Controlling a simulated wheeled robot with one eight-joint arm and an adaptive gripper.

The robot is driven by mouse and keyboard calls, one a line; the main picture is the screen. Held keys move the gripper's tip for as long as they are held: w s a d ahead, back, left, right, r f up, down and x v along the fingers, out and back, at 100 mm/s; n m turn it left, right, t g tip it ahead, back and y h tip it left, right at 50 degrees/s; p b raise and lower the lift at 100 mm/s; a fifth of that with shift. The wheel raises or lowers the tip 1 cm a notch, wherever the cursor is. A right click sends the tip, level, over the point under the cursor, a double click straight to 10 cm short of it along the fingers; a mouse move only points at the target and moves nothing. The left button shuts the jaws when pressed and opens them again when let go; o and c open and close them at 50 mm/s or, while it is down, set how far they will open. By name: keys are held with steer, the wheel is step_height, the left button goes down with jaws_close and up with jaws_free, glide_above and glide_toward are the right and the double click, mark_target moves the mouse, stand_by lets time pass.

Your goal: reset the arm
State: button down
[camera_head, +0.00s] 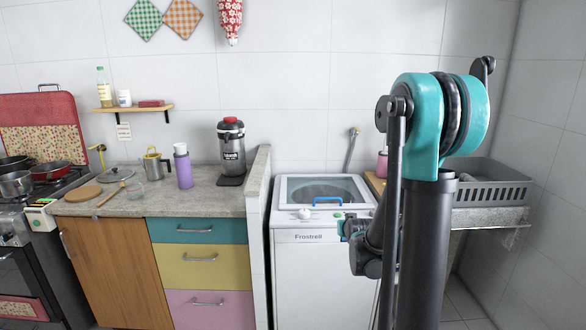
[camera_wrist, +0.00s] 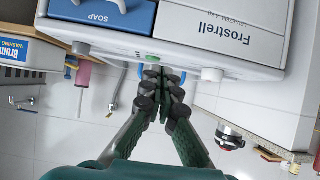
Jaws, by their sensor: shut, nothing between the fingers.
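My gripper (camera_wrist: 164,76) shows in the wrist view with its two dark jointed fingers together and nothing between them. Its fingertips appear in front of the white washing machine (camera_wrist: 218,60), which looks upside down there; I cannot tell how far apart they are. In the head view my arm rises at the right with its teal joint high up. Its lower part hangs beside the washing machine (camera_head: 320,275), and the fingers cannot be made out there.
The washing machine's glass lid (camera_head: 322,189) looks closed and has a blue handle. A grey rack (camera_head: 490,185) stands at the right, partly behind my arm.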

steer(key=s+f+g, duration=0.3)
steer(key=s+g, duration=0.1)
steer(key=s, duration=1.1)
steer(key=s+f+g, duration=0.3)
steer(key=s+g, duration=0.1)
steer(key=s, duration=1.1)
steer(key=shift+s, duration=0.25)
steer(key=shift+f, duration=0.1)
